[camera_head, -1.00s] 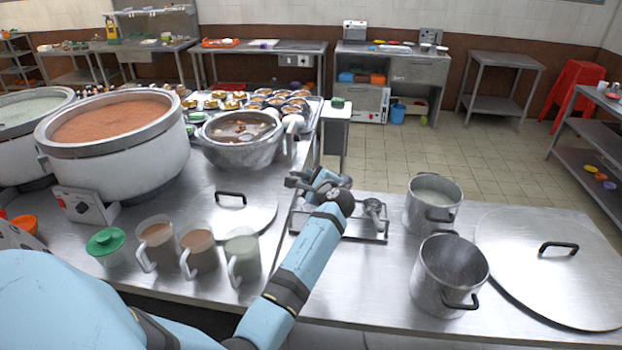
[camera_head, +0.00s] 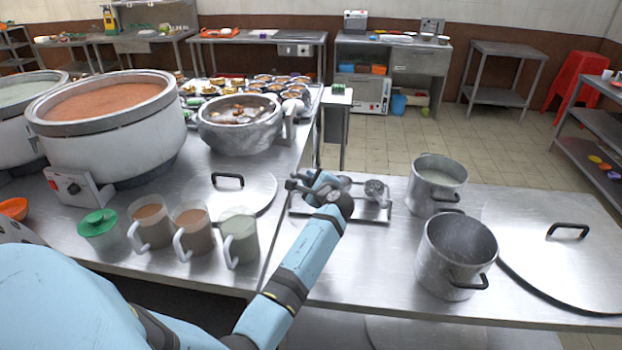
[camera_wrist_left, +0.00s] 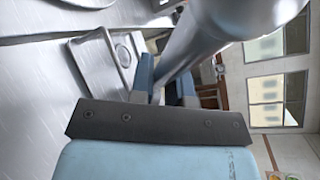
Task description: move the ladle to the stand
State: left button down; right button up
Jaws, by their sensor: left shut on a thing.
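My left gripper (camera_head: 318,186) is shut on the ladle, over the left part of the stand. In the left wrist view, the ladle's shiny metal (camera_wrist_left: 215,35) runs from between the blue-tipped fingers (camera_wrist_left: 160,88) toward the upper right and widens close to the camera. The stand (camera_head: 380,215) is a low metal tray with a raised rim on the right-hand table; its rim also shows in the left wrist view (camera_wrist_left: 112,52). My forearm and gripper hide part of the stand. I cannot tell whether the ladle touches it. My right gripper is out of view.
Two steel pots (camera_head: 437,180) (camera_head: 455,260) and a large lid (camera_head: 540,250) stand right of the stand. Large stockpots (camera_head: 105,130) stand farther left.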

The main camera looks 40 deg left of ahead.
pick_arm(q)
jog(key=shift+r, duration=0.1)
dwell(0.5)
dwell(0.3)
jog(key=shift+f, duration=0.35)
jog(key=c, duration=1)
grip_release()
jog(key=shift+s+d, duration=0.1)
jog(key=v, duration=0.7)
